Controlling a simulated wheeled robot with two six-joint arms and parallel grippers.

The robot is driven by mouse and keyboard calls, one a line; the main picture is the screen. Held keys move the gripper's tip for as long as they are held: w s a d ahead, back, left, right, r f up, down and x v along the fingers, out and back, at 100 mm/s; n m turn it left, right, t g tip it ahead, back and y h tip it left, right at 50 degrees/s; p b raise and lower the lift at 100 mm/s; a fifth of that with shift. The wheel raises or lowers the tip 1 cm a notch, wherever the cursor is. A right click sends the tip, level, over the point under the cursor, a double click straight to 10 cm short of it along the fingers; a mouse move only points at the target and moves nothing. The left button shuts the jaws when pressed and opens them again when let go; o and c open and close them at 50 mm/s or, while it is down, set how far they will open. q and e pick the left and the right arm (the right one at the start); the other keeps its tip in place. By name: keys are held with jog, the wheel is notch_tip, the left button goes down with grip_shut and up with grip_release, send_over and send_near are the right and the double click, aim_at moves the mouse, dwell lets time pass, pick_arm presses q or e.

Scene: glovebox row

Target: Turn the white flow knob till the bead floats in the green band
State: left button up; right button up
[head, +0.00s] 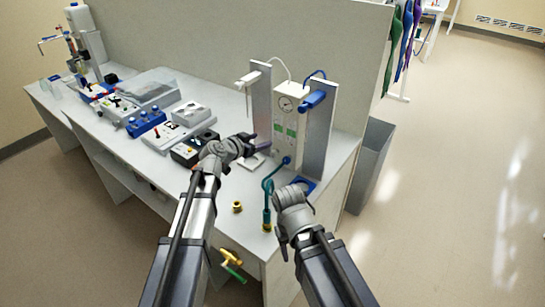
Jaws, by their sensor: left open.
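A white flow panel (290,122) with a round gauge (286,103) stands upright at the right end of the bench. Small green marks (291,132) show on its face; I cannot make out a bead. I cannot pick out the white flow knob, which may be hidden or too small. My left gripper (259,147) is open, just left of the panel's lower part, and holds nothing that I can see. My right gripper (297,190) is low in front of the panel; its fingers are mostly hidden by its own wrist.
A blue knob (287,160) and teal hose (267,187) are at the panel's foot. Grey uprights (319,130) flank the panel. Several instruments, including a blue block (146,124), fill the bench leftward. A grey bin (371,165) stands right.

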pick_arm(q)
jog(key=b, duration=0.9)
send_near(273, 155)
jog(key=shift+w+d+f, duration=0.15)
jog(key=shift+w, duration=0.2)
jog(key=shift+w, duration=0.1)
jog(key=b+x, duration=0.2)
jog(key=x, duration=0.5)
jog(key=shift+w+d+f, duration=0.15)
jog(key=shift+w+d, duration=0.05)
jog(key=shift+w, duration=0.05)
grip_shut()
